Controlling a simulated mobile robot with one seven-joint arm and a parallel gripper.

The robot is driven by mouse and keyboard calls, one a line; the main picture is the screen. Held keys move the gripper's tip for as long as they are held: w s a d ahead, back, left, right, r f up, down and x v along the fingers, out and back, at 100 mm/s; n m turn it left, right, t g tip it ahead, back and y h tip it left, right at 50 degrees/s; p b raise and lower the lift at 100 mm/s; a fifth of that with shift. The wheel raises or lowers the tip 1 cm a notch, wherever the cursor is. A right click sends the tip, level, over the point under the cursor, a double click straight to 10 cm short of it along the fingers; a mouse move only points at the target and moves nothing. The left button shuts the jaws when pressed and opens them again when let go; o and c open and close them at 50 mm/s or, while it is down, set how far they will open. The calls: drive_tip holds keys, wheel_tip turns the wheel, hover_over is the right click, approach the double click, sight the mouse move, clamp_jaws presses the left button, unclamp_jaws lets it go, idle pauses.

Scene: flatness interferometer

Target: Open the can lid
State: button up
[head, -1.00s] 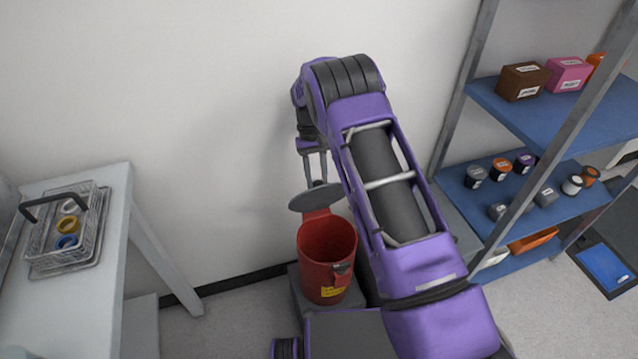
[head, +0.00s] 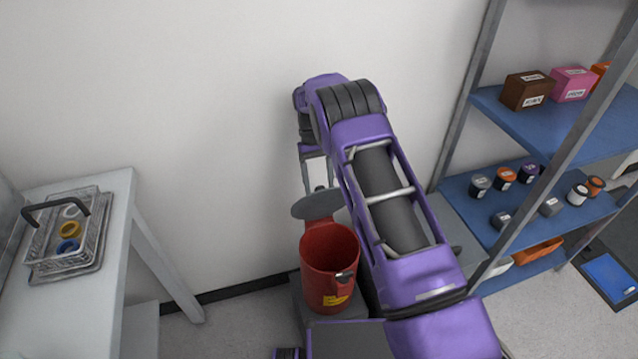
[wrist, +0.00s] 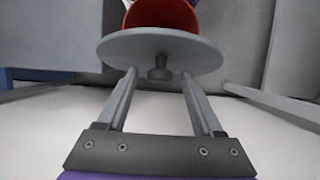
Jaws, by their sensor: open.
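The red can (head: 329,262) stands on a grey block near the wall, with its mouth uncovered and a yellow label on its front. Its grey round lid (head: 318,204) is tipped up at the back rim. In the wrist view the lid (wrist: 160,50) spans the space ahead of my gripper (wrist: 158,77), with a small dark knob (wrist: 160,74) on it between the fingertips. The red can also shows behind the lid (wrist: 160,14). My gripper (head: 316,187) is open behind the lid in the head view. I cannot tell whether the fingers touch the lid.
A white table (head: 113,235) at the left holds a wire basket (head: 88,255) with several coloured rings. A blue-shelved rack (head: 455,190) at the right holds boxes and small jars. The white wall is close behind my gripper.

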wheel_tip(320, 180, up, 10)
drive_tip(key=shift+p, duration=0.45)
idle(0.4)
